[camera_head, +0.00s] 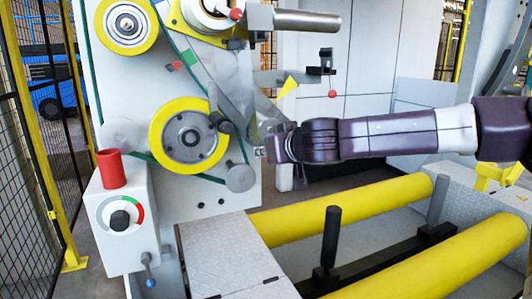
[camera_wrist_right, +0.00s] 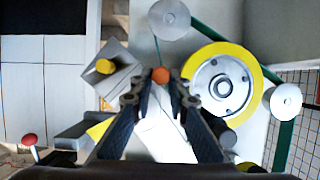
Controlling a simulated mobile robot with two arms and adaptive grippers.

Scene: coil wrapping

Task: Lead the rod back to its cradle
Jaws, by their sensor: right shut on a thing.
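My right gripper (camera_head: 262,150) comes in from the right in the head view. It is in front of the machine's grey face, just right of the large yellow-rimmed wheel (camera_head: 188,136). In the right wrist view, the fingers (camera_wrist_right: 161,88) are closed around a small piece with an orange round end (camera_wrist_right: 161,74). I take this to be the held end of the rod; its length is hidden. I cannot tell for sure which part is the cradle. A dark bracket (camera_head: 320,70) with a red ball below stands up and to the right of the gripper. My left gripper is not in view.
A control box (camera_head: 122,225) with a red cup (camera_head: 111,169) is at lower left.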

